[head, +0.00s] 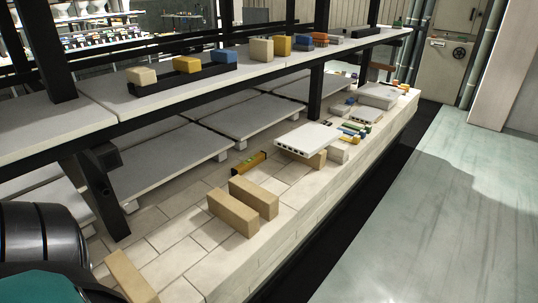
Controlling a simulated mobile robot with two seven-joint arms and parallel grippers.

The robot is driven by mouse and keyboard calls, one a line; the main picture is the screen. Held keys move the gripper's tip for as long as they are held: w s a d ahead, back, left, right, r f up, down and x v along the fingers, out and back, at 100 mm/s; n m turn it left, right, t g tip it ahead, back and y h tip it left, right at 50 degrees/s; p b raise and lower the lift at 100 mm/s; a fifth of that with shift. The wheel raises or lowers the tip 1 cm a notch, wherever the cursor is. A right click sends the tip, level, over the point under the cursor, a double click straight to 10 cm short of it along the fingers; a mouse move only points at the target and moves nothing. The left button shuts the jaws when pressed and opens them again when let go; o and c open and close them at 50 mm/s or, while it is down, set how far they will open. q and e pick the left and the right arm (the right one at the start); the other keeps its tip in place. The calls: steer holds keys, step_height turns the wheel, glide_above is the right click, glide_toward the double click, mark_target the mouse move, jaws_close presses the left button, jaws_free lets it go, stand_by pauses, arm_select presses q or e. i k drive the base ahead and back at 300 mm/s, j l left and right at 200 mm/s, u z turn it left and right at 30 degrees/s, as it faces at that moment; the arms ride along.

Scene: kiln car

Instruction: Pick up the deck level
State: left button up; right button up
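The deck level (248,163) appears as a short yellow-orange bar with dark ends. It lies on the pale brick deck (185,235) of the kiln car, slanting up to the right. It sits just behind two tan blocks and left of a pale slotted slab. No part of it is visibly covered.
Two tan blocks (244,204) stand in front of the level, and another tan block (131,277) is nearer. The slotted slab (307,139) rests on a block. A black post (100,192) and the shelf (200,88) stand close by. Open floor (440,220) lies right.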

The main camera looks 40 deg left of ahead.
mark_target(249, 164)
steer(key=i, duration=1.45)
steer(key=i+u, duration=0.1)
steer(key=i, duration=0.55)
steer(key=i+l+u, duration=0.1)
steer(key=i, duration=0.6)
steer(key=u, duration=4.2)
steer(key=k, duration=0.05)
